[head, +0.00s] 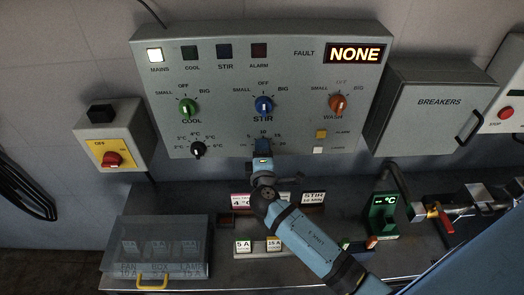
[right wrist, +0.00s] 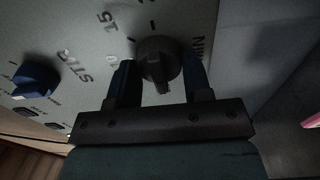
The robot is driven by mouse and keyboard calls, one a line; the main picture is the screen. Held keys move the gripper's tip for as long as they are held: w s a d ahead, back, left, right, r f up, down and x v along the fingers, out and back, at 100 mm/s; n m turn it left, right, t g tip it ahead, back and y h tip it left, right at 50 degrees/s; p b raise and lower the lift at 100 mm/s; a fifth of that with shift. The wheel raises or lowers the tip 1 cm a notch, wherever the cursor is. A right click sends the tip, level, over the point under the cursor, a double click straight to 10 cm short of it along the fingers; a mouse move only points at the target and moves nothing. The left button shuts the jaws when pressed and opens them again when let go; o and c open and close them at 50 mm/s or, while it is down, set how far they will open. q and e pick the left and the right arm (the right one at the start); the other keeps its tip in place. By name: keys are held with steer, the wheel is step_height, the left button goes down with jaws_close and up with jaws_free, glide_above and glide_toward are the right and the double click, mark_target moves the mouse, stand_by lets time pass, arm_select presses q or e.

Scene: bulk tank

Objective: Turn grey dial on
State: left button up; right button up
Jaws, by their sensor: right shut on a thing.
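The grey dial (right wrist: 157,57) shows in the right wrist view as a dark round knob with a ridge, below printed "15" and "MIN" marks. My right gripper (right wrist: 158,78) has one finger on each side of it and is shut on it. In the head view my right gripper (head: 263,158) is at the panel's lower middle, under the "5", "10", "15" scale, and hides the dial. The control panel (head: 220,125) is grey with lamps and knobs. My left gripper is not in view.
Close above the dial is the blue STIR knob (head: 264,104). A green COOL knob (head: 187,107), an orange WASH knob (head: 338,104) and a black temperature knob (head: 198,150) are on the panel. A breaker box (head: 432,125) stands right. A clear bin (head: 155,245) is below left.

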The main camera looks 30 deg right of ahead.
steer(key=shift+d+r, duration=0.1)
stand_by(0.3)
steer(key=o, duration=0.9)
